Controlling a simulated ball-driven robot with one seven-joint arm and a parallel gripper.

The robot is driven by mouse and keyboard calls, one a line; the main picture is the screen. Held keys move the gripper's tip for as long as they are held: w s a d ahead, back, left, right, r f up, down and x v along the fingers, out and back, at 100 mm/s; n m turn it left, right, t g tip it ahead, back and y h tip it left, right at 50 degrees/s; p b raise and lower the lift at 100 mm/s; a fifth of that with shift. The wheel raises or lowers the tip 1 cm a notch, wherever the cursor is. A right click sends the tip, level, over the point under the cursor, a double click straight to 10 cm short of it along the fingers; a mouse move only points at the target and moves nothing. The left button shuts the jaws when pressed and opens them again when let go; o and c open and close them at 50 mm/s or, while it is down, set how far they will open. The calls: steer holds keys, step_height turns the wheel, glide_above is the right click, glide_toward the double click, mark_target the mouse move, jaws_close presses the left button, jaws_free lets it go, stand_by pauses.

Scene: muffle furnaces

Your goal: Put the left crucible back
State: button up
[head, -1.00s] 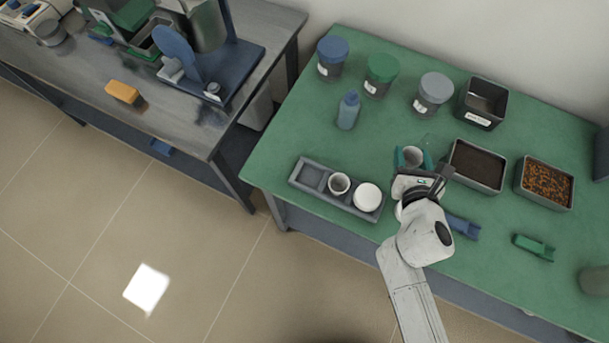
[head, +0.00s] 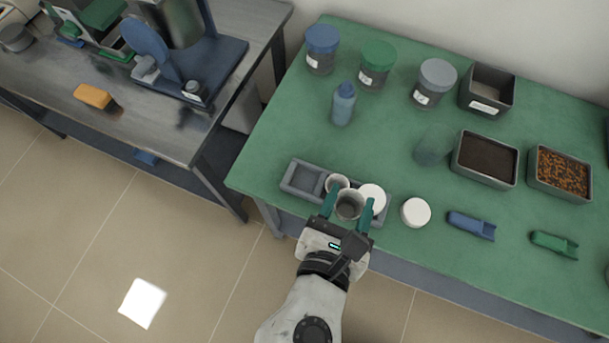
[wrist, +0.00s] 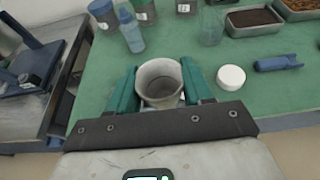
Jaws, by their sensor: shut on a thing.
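My gripper (head: 348,206) is shut on a grey-white open crucible (head: 349,206), with a teal finger on each side. The crucible is upright and looks empty. In the head view it overlaps the near edge of a grey rack (head: 303,178); its height above the rack is unclear. The rack's left compartment is empty. A second crucible (head: 337,183) stands in the middle, and a white round-topped piece (head: 373,194) is at the right end, both partly hidden. The wrist view shows the held crucible (wrist: 160,84) between the fingers; I cannot make out the rack there.
A white round lid (head: 416,212) lies right of the rack, with blue (head: 471,226) and green (head: 555,244) scoops beyond. A clear beaker (head: 433,146), a dark-filled tray (head: 486,160) and a blue bottle (head: 343,104) stand farther back.

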steer(key=w+a+f, duration=0.2)
steer(key=w, duration=0.1)
steer(key=w+a+f, duration=0.2)
steer(key=w+f, duration=0.1)
steer(key=w+a+f, duration=0.3)
steer(key=shift+w+f+b, duration=0.15)
steer(key=shift+w+b, duration=0.15)
steer(key=shift+w, duration=0.05)
steer(key=shift+w+a+f, duration=0.15)
steer(key=shift+w+f, duration=0.15)
steer(key=shift+f, duration=0.15)
steer(key=shift+w+a+f, duration=0.1)
steer(key=shift+f, duration=1.55)
steer(key=shift+f+b, duration=0.15)
steer(key=shift+b, duration=0.15)
steer(key=o, duration=0.8)
